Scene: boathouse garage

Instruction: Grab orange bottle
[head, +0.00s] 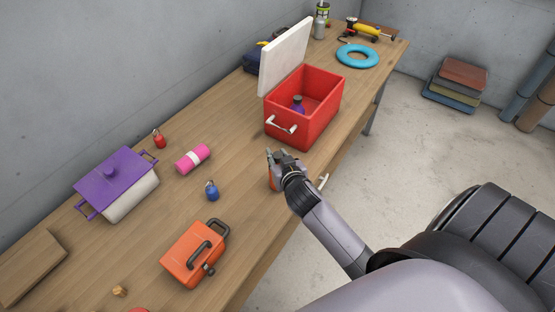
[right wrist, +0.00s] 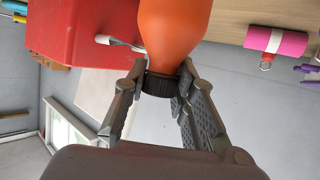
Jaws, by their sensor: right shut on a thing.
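The orange bottle (head: 272,181) stands near the table's front edge, just in front of the red cooler, and is partly hidden by my right gripper (head: 281,158). In the right wrist view, the orange bottle (right wrist: 175,25) has a black ribbed cap. There my right gripper (right wrist: 162,78) has a finger on each side of the cap and is shut on it. Whether the bottle's base touches the table is hard to tell. My left gripper is in neither view.
The open red cooler (head: 312,128) holds a purple bottle (head: 298,104). An orange case (head: 185,262), blue padlock-like item (head: 212,192), pink roll (head: 193,159) and purple-lidded pot (head: 132,200) stand to the left. Bare wood surrounds the bottle's left side.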

